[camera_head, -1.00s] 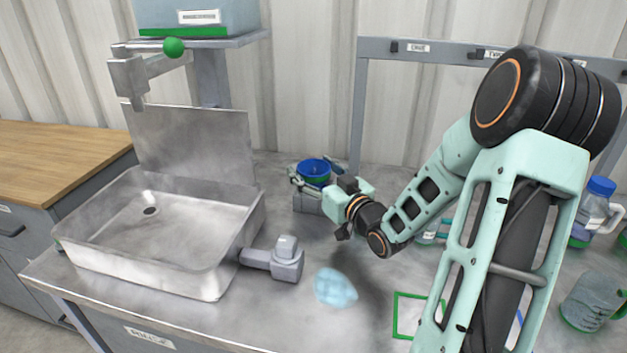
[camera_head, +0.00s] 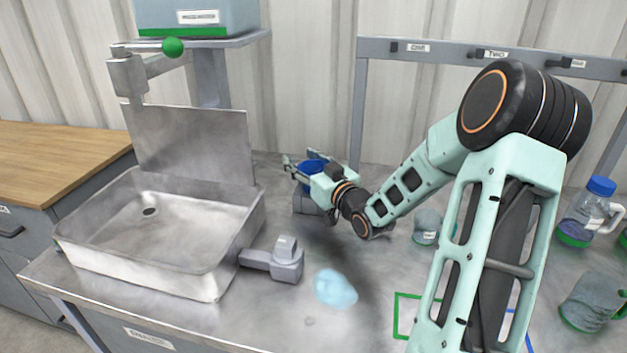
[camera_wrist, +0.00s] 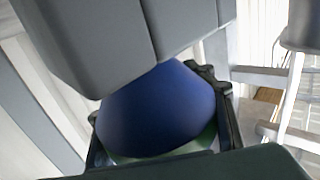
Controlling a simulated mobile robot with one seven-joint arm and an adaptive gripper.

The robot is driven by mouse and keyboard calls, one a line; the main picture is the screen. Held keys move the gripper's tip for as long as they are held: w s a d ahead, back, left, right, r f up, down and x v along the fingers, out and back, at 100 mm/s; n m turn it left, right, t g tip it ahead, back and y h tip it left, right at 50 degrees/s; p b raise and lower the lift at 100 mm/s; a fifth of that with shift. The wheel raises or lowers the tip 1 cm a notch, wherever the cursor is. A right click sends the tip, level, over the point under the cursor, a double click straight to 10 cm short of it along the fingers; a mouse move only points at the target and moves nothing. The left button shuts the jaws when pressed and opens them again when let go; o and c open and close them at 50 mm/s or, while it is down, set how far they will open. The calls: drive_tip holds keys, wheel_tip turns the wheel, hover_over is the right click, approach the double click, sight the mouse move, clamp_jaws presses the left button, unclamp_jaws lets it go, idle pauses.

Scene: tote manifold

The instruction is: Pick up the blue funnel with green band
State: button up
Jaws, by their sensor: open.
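The blue funnel (camera_head: 310,168) stands at the back of the metal counter, right of the sink, over a grey block. My gripper (camera_head: 305,163) is open around it, with one finger to its left and one behind it in the head view. My gripper hides much of the funnel there. In the wrist view the blue funnel (camera_wrist: 158,110) fills the middle, with part of its green band (camera_wrist: 175,150) below. Dark gripper parts flank it on both sides. I cannot tell whether the fingers touch it.
A metal sink basin (camera_head: 75,225) with a grey valve (camera_head: 275,260) lies to the left. A light-blue blob (camera_head: 335,288) lies on the counter (camera_head: 265,310) in front. A blue-capped jug (camera_head: 590,215) and a cup (camera_head: 592,300) stand at the right. A grey rack (camera_head: 430,55) stands behind.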

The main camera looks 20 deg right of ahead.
drive_tip(key=c, duration=0.4)
idle(0.8)
drive_tip(key=shift+r, duration=0.15)
drive_tip(key=shift+c, duration=0.2)
drive_tip(key=shift+r, duration=0.6)
drive_tip(key=s+r, duration=0.1)
drive_tip(key=r, duration=0.1)
drive_tip(key=s+a+r+p, duration=0.1)
drive_tip(key=s+r, duration=0.1)
drive_tip(key=r, duration=0.1)
drive_tip(key=s+a+r+p, duration=0.1)
drive_tip(key=r, duration=0.1)
drive_tip(key=shift+s+r, duration=0.2)
drive_tip(key=shift+r, duration=0.15)
drive_tip(key=shift+c, duration=0.3)
drive_tip(key=s+a+r, duration=0.3)
drive_tip(key=s, duration=0.5)
drive_tip(key=shift+s+a+r+p, duration=0.2)
drive_tip(key=shift+a+r+p, duration=0.1)
drive_tip(key=shift+a+r, duration=0.1)
